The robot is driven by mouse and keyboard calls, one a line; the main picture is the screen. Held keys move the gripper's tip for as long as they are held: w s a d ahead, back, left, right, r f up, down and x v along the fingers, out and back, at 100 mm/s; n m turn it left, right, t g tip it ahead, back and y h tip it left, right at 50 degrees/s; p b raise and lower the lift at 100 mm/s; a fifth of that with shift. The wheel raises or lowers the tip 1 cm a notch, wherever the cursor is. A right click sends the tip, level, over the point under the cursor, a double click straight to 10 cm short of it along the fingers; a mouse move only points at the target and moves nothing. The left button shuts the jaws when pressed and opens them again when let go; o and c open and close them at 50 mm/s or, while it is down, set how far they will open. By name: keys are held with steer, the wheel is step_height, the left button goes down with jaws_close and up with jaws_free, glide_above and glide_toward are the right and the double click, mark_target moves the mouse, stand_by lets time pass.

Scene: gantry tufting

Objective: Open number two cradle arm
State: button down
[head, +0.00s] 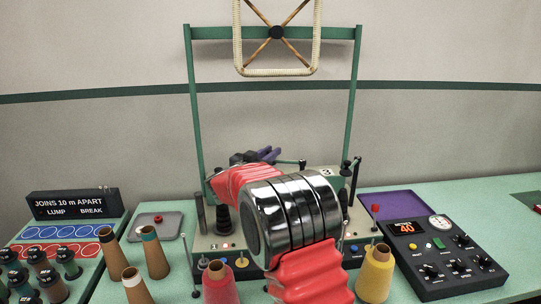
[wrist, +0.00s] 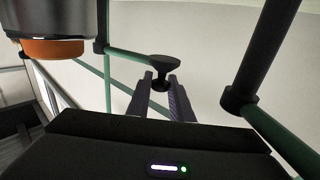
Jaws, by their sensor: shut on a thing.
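My gripper (head: 262,154) has purple fingers and is at the back of the grey tufting machine (head: 235,240), beyond my red-sleeved arm. In the wrist view its fingers (wrist: 162,92) are shut on a black flared knob (wrist: 163,63), whose stem stands between them. A green bar (wrist: 130,57) runs from a black collar to this knob, like a cradle arm. In the head view a thin green bar (head: 288,162) reaches right from the fingers to a dark post. My arm hides the middle of the machine, and I cannot read a number on the held arm.
A green gantry frame (head: 194,100) rises behind, with a hoop (head: 278,72) hanging from its top. Yarn cones, red (head: 220,285) and yellow (head: 375,274), stand in front. A control box (head: 440,260) sits right; bare cones (head: 154,255) and a grey tray (head: 172,222) are left.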

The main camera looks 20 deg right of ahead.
steer(key=shift+w, duration=0.15)
stand_by(0.3)
steer(key=c, duration=1.6)
jaws_free()
step_height(320, 180, up, 10)
steer(key=shift+f, duration=0.1)
